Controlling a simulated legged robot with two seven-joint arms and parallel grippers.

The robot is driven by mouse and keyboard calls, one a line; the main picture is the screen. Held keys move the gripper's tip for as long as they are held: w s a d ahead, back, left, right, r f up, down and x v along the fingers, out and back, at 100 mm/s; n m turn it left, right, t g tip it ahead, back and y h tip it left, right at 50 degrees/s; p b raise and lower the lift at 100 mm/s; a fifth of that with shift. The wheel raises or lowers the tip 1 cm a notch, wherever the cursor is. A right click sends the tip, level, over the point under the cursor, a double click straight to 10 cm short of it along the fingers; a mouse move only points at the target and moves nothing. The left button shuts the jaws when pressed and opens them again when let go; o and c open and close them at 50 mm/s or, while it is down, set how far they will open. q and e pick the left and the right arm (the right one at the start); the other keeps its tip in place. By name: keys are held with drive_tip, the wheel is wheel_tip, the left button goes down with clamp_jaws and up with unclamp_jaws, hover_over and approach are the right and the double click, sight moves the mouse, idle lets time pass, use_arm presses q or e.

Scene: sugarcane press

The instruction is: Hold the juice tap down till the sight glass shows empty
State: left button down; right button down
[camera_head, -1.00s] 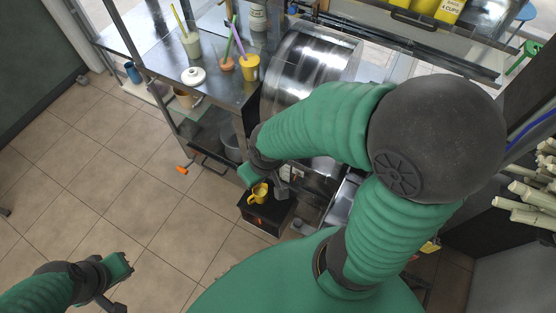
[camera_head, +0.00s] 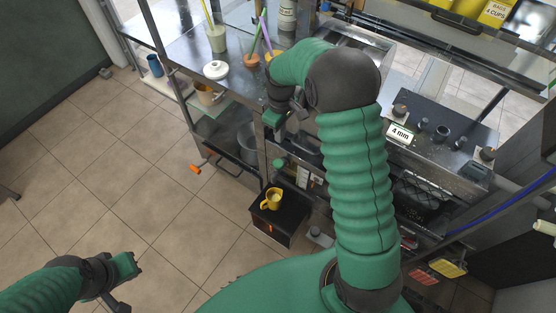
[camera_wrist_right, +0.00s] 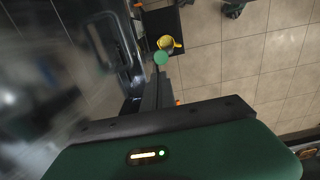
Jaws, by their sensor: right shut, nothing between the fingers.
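A yellow mug (camera_head: 271,199) stands upright on a black stand (camera_head: 290,222) at the press's front. It also shows in the wrist view (camera_wrist_right: 167,43). A round green piece (camera_wrist_right: 161,58) shows beside the mug there, and a green piece (camera_head: 279,164) shows above the mug in the head view; it may be the tap, but I cannot be sure. I cannot make out the sight glass. My right gripper (camera_head: 295,118) is shut and empty, above and apart from the mug, by the counter's front edge. My left gripper (camera_head: 132,272) is low over the floor at left, its jaws unclear.
A steel counter (camera_head: 185,52) at the back left holds cups with straws and a white lidded dish (camera_head: 215,70). An orange-tipped handle (camera_head: 195,169) sticks out at left. A panel marked 4 mm (camera_head: 400,133) is at right.

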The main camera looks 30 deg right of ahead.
sight(279, 163)
drive_tip(key=shift+s+r, duration=0.1)
wheel_tip(279, 163, down, 14)
drive_tip(key=shift+a+f, duration=0.1)
idle(0.4)
